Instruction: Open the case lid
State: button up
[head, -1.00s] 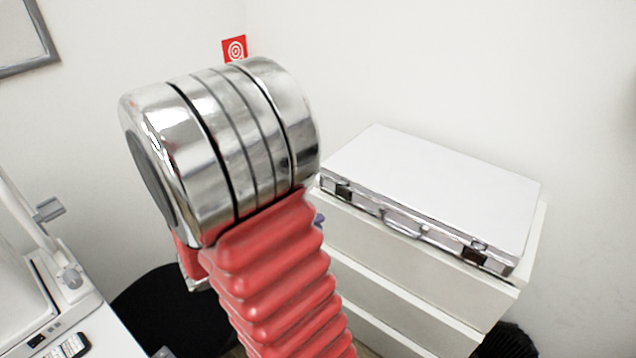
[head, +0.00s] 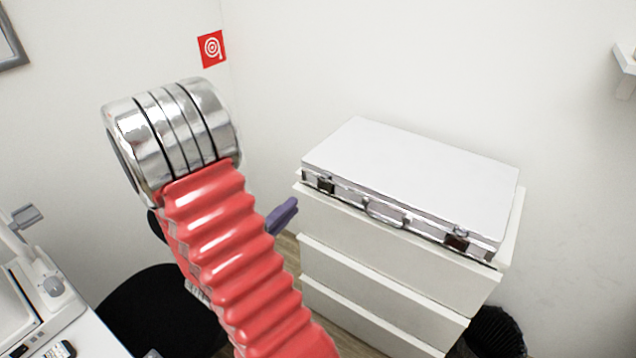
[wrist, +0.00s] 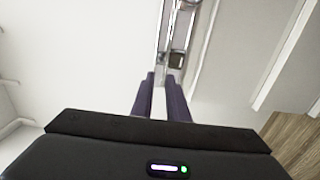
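A silver case (head: 415,180) with a white lid lies flat on a white drawer cabinet, and its lid is shut. Its front side carries a left latch (head: 325,185), a handle (head: 385,213) and a right latch (head: 457,241). My gripper (wrist: 160,80) shows two purple fingers with a gap between them and nothing held. In the wrist view the fingers point toward the case's metal front edge and a dark latch (wrist: 177,59). In the head view only a purple finger part shows, left of the cabinet; my red arm hides the rest.
The white drawer cabinet (head: 390,270) stands against the wall. A black bin (head: 493,335) is at its lower right. A black round seat (head: 160,315) and a white desk (head: 95,340) are at the left. The floor (wrist: 295,135) shows at the wrist view's right.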

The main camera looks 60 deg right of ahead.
aim_at(323, 178)
jog(key=d, duration=0.4)
jog(key=s+d, duration=0.1)
jog(key=d, duration=0.8)
jog(key=shift+s+d, duration=0.15)
jog(key=shift+d, duration=0.1)
jog(key=shift+c, duration=0.4)
grip_shut()
jog(key=shift+f, duration=0.15)
dwell(0.7)
jog(key=shift+a, duration=0.25)
jog(key=shift+d, duration=0.15)
